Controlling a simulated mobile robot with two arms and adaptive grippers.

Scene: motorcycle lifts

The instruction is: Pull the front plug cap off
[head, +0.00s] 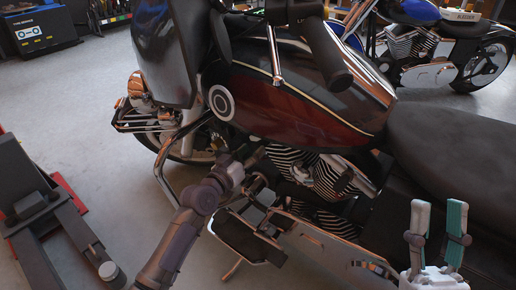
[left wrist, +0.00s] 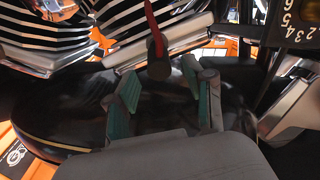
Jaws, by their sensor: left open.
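The plug cap (left wrist: 157,68) is a dark, rounded piece at the lower end of a red lead (left wrist: 151,20), in front of the silver cooling fins of the engine in the left wrist view. My left gripper (left wrist: 160,82) is open, with a teal-padded finger on each side of the cap and visible room on both sides. I cannot tell how deep the cap lies between the fingertips. In the head view my left gripper (head: 254,158) is beside the finned engine (head: 305,170); the cap cannot be made out there. My right gripper (head: 437,222) is open and empty at the lower right.
The dark red motorcycle tank (head: 300,110) and handlebar (head: 325,50) are above the engine. A chrome guard bar (head: 165,165) curves left of my left gripper. The seat (head: 450,160) is at right. A second motorcycle (head: 440,50) stands behind.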

